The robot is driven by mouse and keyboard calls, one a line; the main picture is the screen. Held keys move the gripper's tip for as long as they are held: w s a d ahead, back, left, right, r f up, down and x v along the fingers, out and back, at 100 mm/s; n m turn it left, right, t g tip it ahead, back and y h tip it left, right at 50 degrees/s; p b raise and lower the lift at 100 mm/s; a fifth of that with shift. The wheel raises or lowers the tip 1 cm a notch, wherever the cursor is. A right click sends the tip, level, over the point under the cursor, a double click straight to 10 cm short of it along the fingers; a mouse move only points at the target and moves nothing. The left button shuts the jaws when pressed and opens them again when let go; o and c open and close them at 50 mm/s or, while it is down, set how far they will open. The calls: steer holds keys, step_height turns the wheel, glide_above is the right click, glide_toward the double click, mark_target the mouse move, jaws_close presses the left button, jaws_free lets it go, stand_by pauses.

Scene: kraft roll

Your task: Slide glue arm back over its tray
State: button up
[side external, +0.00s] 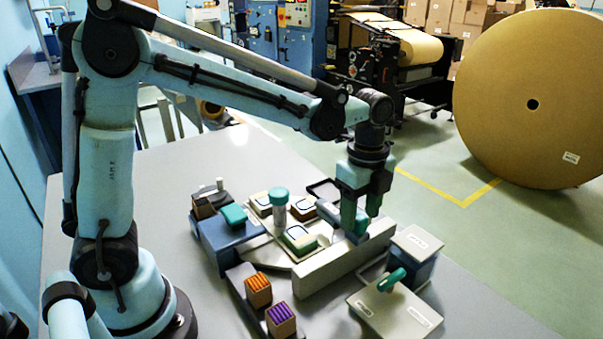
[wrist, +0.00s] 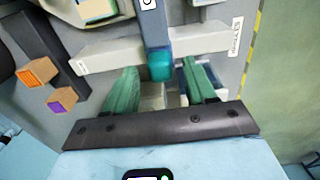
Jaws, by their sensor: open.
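My gripper (side external: 361,218) is open, its two green fingers pointing down beside a long pale beam. In the wrist view, the fingers (wrist: 160,72) stand apart, with a teal knob (wrist: 160,66) between their tips. The knob is at the end of a blue-grey bar (wrist: 152,25), which looks like the glue arm and crosses the beam. In the side view, the bar (side external: 327,212) is partly hidden by the fingers. I cannot tell whether a finger touches the knob. Several shallow trays, one of them (side external: 299,240) with a green block, sit left of the bar; which is the glue tray is unclear.
The pale beam (side external: 340,262) runs below the gripper. A teal-capped bottle (side external: 279,208) stands among the trays. Orange (side external: 258,290) and purple (side external: 281,320) blocks lie at the front. A pale plate with a green handle (side external: 392,280) is at right. The table's left rear is clear.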

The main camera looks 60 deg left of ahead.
steer(key=shift+f, duration=0.9)
jaws_close()
